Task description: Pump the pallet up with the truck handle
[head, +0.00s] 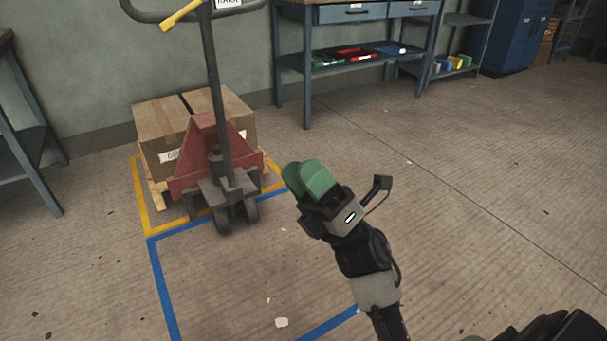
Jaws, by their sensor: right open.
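A red pallet truck (205,147) stands at the left with its tall dark handle (217,90) upright. The handle's loop grip (150,16) is at the top edge, partly cut off, with a yellow lever (180,16) on it. A wooden pallet (157,194) bearing a cardboard box (165,118) is behind the truck's red frame; the forks are hidden. My right gripper (305,178), with green fingers, is to the right of the handle and well below its grip, apart from the truck. It is open and empty. My left gripper is not in view.
Yellow tape (142,195) borders the pallet's spot, and blue tape (156,275) marks the floor in front. A workbench (305,60) with drawers and trays stands behind. Shelves and a blue cabinet (515,38) are at the back right. The floor at right is mostly clear.

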